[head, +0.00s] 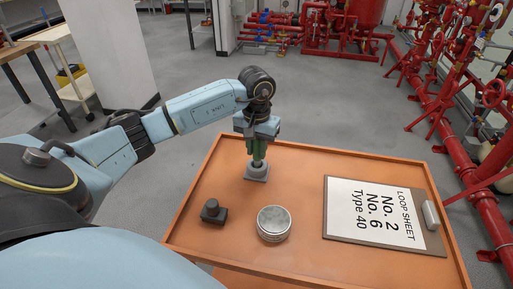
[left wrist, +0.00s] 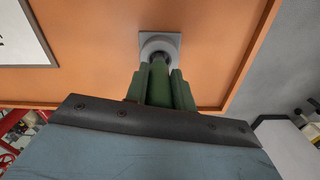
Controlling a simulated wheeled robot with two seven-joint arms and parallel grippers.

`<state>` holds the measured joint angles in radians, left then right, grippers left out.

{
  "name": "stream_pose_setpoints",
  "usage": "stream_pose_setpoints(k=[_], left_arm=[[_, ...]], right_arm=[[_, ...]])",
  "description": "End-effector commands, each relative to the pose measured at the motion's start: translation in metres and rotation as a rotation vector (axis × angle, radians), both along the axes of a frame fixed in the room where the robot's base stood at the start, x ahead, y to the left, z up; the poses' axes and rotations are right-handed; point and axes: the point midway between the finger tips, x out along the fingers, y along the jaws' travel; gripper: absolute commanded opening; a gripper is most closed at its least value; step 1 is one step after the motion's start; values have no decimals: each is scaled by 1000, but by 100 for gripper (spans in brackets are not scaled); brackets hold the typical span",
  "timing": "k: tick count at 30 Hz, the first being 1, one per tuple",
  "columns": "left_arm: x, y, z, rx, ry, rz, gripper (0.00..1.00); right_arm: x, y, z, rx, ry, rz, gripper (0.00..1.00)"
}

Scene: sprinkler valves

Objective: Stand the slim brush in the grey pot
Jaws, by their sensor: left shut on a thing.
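The grey pot (head: 257,174), a round cup on a square base, stands on the orange tray near its far left part. It also shows in the left wrist view (left wrist: 146,42). My left gripper (head: 258,157) points down right above the pot, shut on the slim brush (left wrist: 159,82). The brush looks green between the green fingers and has a dark lower end. It is about upright, and its dark end is at the pot's mouth. How deep it sits inside is hidden. My right gripper is not in view.
On the orange tray (head: 313,259) are a dark block with a knob (head: 213,211), a round metal tin (head: 273,223) and a board with a loop sheet (head: 375,212). The tray has a raised rim. Red pipes (head: 470,175) stand to the right.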

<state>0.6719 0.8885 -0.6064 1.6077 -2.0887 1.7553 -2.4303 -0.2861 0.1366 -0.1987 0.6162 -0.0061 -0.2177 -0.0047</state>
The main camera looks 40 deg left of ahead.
Motion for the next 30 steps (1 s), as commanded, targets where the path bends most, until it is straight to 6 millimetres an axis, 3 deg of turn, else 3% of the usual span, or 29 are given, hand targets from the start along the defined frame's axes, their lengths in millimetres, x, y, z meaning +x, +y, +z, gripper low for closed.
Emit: stream_pose_setpoints(k=[4,5,9,20,23,30], left_arm=[[0,0,-4,1,0,0,2],[0,0,-3,1,1,-1,27],[0,0,-2,1,1,0,46],[0,0,1,0,1,0,47],[1,0,13,2,-3,0,47],[1,0,65,2,-5,0,47]], right_arm=[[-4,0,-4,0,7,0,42],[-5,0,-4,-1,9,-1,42],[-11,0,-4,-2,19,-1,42],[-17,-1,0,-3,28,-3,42],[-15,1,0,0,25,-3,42],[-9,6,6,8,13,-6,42]])
